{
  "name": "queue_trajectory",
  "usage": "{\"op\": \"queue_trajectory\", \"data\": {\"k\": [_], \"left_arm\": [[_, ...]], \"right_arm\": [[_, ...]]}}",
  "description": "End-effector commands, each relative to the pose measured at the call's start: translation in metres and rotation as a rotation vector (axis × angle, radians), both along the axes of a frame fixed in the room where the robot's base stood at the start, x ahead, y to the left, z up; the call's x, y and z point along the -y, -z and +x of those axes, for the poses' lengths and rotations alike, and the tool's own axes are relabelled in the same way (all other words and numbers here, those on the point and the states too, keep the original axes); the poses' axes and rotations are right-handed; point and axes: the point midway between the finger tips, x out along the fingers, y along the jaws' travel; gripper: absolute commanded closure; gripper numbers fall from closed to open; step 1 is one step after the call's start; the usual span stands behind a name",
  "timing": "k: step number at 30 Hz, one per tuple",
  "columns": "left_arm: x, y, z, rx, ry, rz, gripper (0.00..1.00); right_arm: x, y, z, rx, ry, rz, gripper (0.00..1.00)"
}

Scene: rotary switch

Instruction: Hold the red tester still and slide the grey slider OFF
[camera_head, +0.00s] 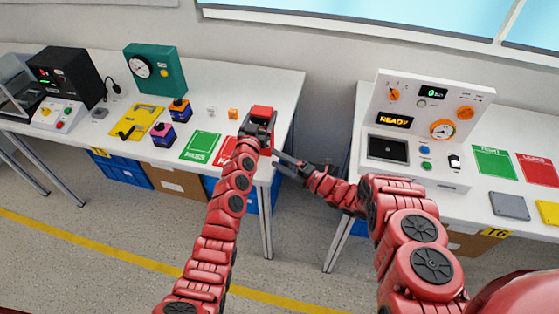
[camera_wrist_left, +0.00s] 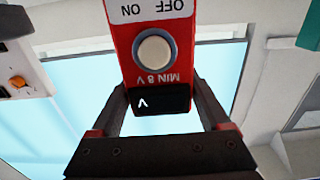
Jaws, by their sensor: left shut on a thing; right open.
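The red tester (camera_head: 262,111) is held up in my left gripper (camera_head: 259,124), above the right end of the left table. In the left wrist view the red tester (camera_wrist_left: 118,45) shows upside down between the fingers of my left gripper (camera_wrist_left: 160,100). Its face has a white OFF/ON label, a round pale button in a grey ring, "MIN 8 V" lettering and a black display. The label is cut off by the top edge. I cannot make out the grey slider in either view. My right gripper (camera_head: 277,161) is open, below and right of the tester, and apart from it.
The left table holds a green PASS mat (camera_head: 201,147), a red mat (camera_head: 226,151), a yellow tray (camera_head: 140,121) and a teal gauge box (camera_head: 155,70). A white READY console (camera_head: 427,105) stands on the right table. A floor gap separates the tables.

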Motion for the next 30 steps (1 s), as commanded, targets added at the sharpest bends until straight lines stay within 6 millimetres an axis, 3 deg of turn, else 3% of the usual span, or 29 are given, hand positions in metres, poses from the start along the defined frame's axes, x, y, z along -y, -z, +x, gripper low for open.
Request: {"op": "queue_trajectory", "data": {"k": [3,4,7,20,30], "left_arm": [[0.0,0.0,0.0,-0.001,0.0,0.001,1.0],[0.0,0.0,0.0,-0.001,0.0,0.001,0.19],[0.0,0.0,0.0,0.0,0.0,0.0,0.01],[-0.001,0.0,-0.009,0.003,0.005,0.001,0.0],[-0.019,0.001,-0.056,-0.002,-0.001,-0.002,0.0]], "right_arm": [[0.0,0.0,0.0,0.0,0.0,0.0,0.38],[0.0,0.0,0.0,0.0,0.0,0.0,0.38],[0.0,0.0,0.0,0.0,0.0,0.0,0.38],[0.0,0.0,0.0,0.0,0.0,0.0,0.38],[0.0,0.0,0.0,0.0,0.001,0.0,0.38]]}}
